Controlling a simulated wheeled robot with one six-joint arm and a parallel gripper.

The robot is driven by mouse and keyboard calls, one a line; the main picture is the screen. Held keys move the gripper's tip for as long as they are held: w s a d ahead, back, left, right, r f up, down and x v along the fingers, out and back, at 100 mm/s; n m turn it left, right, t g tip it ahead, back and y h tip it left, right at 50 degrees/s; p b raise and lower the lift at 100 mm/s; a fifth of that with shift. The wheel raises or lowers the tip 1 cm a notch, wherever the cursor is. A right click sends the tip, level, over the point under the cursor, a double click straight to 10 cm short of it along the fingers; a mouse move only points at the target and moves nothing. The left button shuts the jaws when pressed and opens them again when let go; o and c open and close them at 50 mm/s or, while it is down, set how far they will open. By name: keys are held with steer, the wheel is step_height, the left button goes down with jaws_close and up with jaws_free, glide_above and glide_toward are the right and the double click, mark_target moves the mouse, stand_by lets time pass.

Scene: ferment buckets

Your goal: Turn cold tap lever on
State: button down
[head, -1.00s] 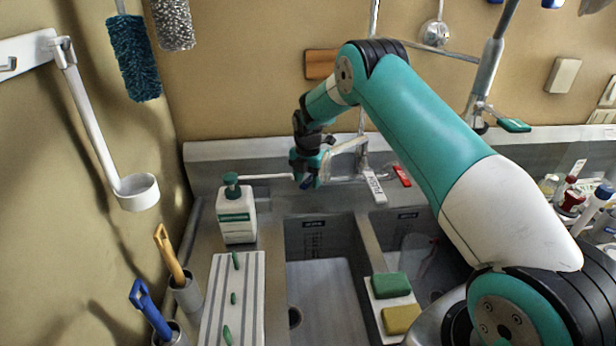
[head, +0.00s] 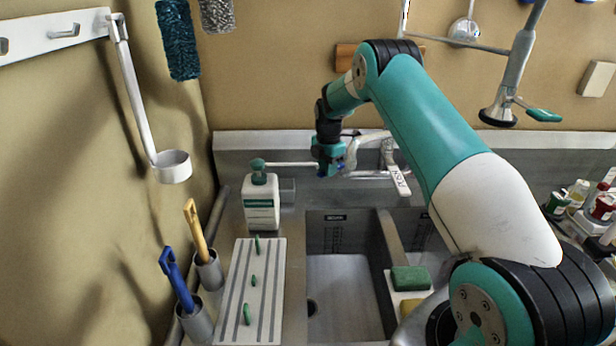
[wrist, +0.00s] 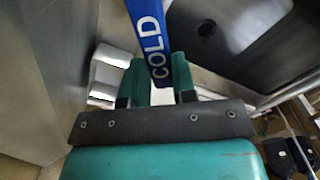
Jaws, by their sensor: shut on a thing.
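The cold tap lever (wrist: 150,28) is a blue bar marked COLD in white, seen in the wrist view. It runs from the top of that view down between the two green fingers of my gripper (wrist: 159,80). My gripper is shut on the lever's near end. In the head view, my gripper (head: 328,168) is at the tap above the back of the sink, and the lever is mostly hidden there. The pale tap body (head: 368,150) shows just right of it. A white lever with lettering (head: 399,180) hangs further right.
A soap bottle (head: 261,202) stands left of my gripper. The sink basin (head: 345,290) is below. Green and yellow sponges (head: 410,278) lie on the divider at right. A ladle (head: 140,95) hangs on the left wall. A spray arm (head: 515,75) hangs at upper right.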

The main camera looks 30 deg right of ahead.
steer(key=c, duration=0.9)
jaws_free()
steer(key=shift+r, duration=0.1)
step_height(320, 180, up, 17)
steer(key=b, duration=0.4)
steer(key=shift+r+b, duration=0.15)
steer(key=shift+b, duration=0.15)
